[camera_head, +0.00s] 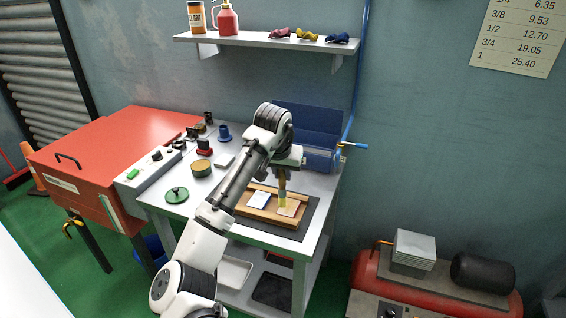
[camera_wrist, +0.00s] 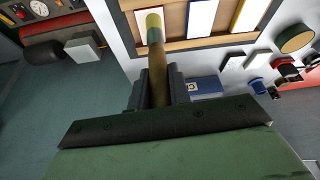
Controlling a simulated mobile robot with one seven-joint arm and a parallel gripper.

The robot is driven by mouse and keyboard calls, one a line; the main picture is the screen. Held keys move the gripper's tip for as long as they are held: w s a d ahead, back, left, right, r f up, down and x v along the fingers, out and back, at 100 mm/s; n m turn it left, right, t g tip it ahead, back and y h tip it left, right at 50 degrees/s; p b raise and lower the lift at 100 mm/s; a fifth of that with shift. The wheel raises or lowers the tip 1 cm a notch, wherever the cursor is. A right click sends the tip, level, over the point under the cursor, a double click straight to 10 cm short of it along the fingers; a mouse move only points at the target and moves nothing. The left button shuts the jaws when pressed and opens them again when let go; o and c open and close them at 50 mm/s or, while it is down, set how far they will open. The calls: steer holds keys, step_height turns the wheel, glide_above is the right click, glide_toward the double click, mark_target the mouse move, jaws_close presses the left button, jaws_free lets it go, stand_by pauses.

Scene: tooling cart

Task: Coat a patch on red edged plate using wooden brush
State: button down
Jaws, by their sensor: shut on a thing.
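My gripper (camera_head: 283,169) is shut on the wooden brush (camera_head: 283,188), which points down over the right part of a wooden tray (camera_head: 243,212). In the wrist view the brush handle (camera_wrist: 157,70) runs between the two fingers (camera_wrist: 158,88), and its pale yellow-green tip lies over a plate (camera_wrist: 141,27).
The tray lies on a dark mat (camera_head: 310,222) on the cart top. A blue bin (camera_head: 318,158) stands behind. A round tan tin (camera_head: 202,169), a green lid (camera_head: 177,195) and several small dark fittings stand left of my arm. A red cabinet (camera_head: 110,150) adjoins the cart.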

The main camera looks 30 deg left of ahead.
steer(key=shift+r, duration=1.95)
steer(key=shift+f, duration=0.1)
